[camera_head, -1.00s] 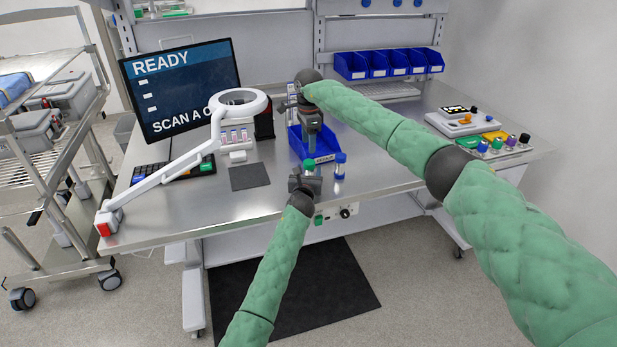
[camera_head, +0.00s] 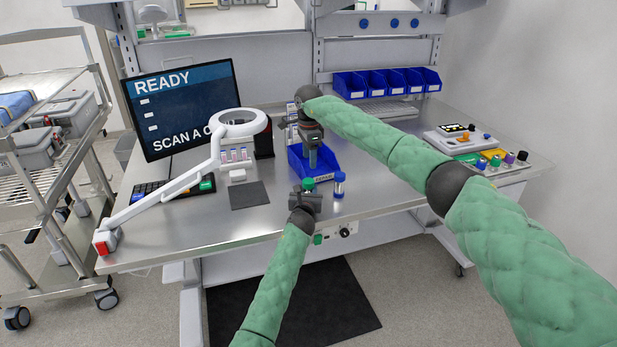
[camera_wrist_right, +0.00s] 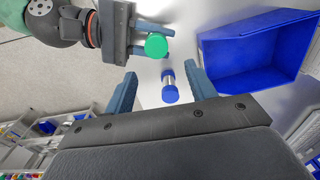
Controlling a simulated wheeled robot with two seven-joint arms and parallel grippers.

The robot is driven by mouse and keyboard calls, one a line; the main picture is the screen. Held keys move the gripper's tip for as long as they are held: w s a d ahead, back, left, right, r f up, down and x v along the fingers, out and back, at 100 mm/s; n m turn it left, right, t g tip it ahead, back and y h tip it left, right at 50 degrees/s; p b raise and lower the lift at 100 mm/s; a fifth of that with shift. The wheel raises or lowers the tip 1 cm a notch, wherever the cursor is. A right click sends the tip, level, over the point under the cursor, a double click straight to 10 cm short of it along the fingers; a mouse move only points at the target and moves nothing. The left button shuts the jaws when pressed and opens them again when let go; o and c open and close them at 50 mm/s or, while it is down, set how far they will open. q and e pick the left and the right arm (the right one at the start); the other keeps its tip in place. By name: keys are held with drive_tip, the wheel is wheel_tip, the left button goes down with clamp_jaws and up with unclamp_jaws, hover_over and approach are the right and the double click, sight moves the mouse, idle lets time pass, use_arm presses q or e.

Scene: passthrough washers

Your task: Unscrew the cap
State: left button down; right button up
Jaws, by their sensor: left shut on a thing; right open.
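My left gripper (camera_head: 305,196) is shut on a green-capped container. Its round green cap (camera_head: 308,184) faces up, and it also shows between the left jaws in the right wrist view (camera_wrist_right: 156,46). The container's body is mostly hidden. My right gripper (camera_head: 312,163) is open and empty above the bench, beyond the green cap in the head view. Its two spread fingers show in the right wrist view (camera_wrist_right: 162,90), with the green cap ahead of them, towards the top of that picture.
A blue-and-clear cylinder (camera_head: 339,186) stands right of the green cap; it also shows between the finger lines in the wrist view (camera_wrist_right: 169,88). A blue bin (camera_head: 325,160) sits just behind. A magnifier lamp (camera_head: 240,122) and monitor (camera_head: 180,105) stand left.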

sight(309, 181)
drive_tip(key=m, duration=0.7)
drive_tip(key=shift+s+d+f, duration=0.1)
drive_tip(key=shift+d, duration=0.25)
drive_tip(key=m, duration=0.6)
drive_tip(key=shift+s+a+f, duration=0.1)
drive_tip(key=shift+a+f, duration=0.05)
drive_tip(key=shift+f, duration=0.2)
drive_tip(key=m, duration=0.6)
drive_tip(key=shift+s+a+f+m, duration=0.1)
drive_tip(key=shift+a+m, duration=0.15)
drive_tip(key=shift+m, duration=0.05)
drive_tip(key=m, duration=0.7)
drive_tip(key=shift+a, duration=0.1)
drive_tip(key=shift+f, duration=4.05)
drive_tip(key=shift+c, duration=0.5)
